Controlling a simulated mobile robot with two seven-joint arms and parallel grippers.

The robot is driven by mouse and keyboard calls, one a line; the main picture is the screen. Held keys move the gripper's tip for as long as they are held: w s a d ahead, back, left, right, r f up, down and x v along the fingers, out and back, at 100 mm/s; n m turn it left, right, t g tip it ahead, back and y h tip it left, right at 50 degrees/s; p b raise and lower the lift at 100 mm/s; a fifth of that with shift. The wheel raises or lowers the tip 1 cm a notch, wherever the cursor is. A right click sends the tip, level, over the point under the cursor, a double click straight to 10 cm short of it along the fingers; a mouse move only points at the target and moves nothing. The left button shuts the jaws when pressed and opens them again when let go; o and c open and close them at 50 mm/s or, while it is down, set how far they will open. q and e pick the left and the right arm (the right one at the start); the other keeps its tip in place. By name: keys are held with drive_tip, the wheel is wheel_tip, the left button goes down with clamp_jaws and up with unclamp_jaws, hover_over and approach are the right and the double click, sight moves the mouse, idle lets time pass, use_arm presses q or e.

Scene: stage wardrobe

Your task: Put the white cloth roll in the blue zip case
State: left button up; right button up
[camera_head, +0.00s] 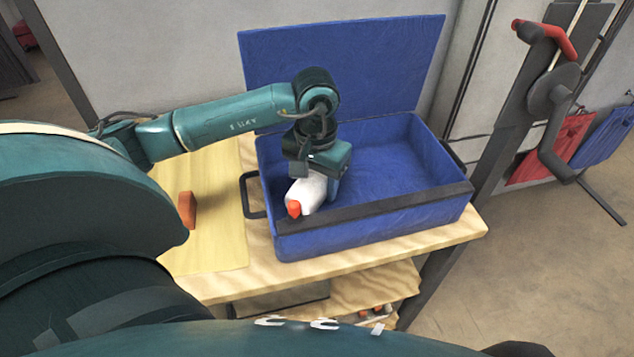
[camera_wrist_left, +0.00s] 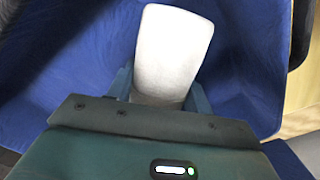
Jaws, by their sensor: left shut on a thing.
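The blue zip case (camera_head: 350,232) stands open on the wooden table, with its lid (camera_head: 385,60) raised at the back. My left gripper (camera_head: 322,184) is over the left front part of the case, pointing down. It is shut on the white cloth roll (camera_head: 308,191), which has an orange-red tip at its near end in the head view. In the left wrist view the roll (camera_wrist_left: 172,50) sits between the two fingers, with blue case walls around it. I cannot tell whether the roll touches the case floor. My right gripper is not in view.
The case's interior to the right (camera_head: 395,165) is empty. An orange block (camera_head: 187,209) stands on a pale yellow mat (camera_head: 222,235) left of the case. A black handle (camera_head: 250,195) sticks out from the case's left side. A dark post with a crank (camera_head: 545,95) rises at the right.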

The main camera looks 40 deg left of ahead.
use_arm(q)
drive_tip(key=shift+f, duration=0.55)
drive_tip(key=shift+f+b, duration=0.2)
drive_tip(key=shift+b, duration=0.1)
drive_tip(key=o, duration=1)
wheel_tip(320, 180, up, 12)
drive_tip(key=shift+r+b, duration=0.25)
drive_tip(key=shift+b, duration=0.05)
